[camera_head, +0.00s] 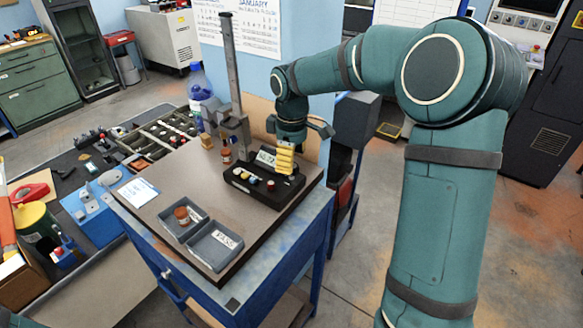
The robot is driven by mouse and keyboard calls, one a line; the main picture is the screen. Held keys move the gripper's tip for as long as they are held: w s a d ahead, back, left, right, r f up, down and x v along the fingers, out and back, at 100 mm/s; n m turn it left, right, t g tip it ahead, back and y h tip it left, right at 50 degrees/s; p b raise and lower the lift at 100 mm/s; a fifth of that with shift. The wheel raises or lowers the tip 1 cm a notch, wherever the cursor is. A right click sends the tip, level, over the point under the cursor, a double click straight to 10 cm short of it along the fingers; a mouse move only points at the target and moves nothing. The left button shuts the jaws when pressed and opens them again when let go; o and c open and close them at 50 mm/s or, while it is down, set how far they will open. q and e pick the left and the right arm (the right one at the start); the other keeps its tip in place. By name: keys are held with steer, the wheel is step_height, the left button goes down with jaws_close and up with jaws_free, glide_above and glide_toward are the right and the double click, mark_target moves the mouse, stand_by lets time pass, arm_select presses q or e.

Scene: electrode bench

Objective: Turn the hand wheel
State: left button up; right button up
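I cannot clearly make out a hand wheel in this view. A dark upright stand (232,75) with a tall grey column is at the back of the bench top. A black instrument box (262,187) with a small display and several knobs sits in front of it. My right gripper (293,142) points down just above the back of this box. A yellow ribbed piece (285,160) shows directly below the gripper. I cannot tell whether the fingers touch it or hold it, as the arm and the small size hide this. My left gripper is not in view.
Two grey bins (213,247) stand at the front of the brown bench top (150,212), one with a small orange-brown item. A white card (138,191) lies at the left edge. A sectioned tray and a blue device (95,212) are further left. The bench's front left is fairly clear.

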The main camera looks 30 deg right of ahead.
steer(key=shift+f, duration=1.45)
jaws_close()
steer(key=m, duration=0.4)
steer(key=shift+m, duration=0.4)
steer(key=m, duration=0.4)
steer(key=shift+p, duration=0.35)
steer(key=m, duration=0.5)
steer(key=shift+p, duration=0.3)
steer(key=shift+m+p, duration=0.3)
steer(key=shift+m, duration=1.4)
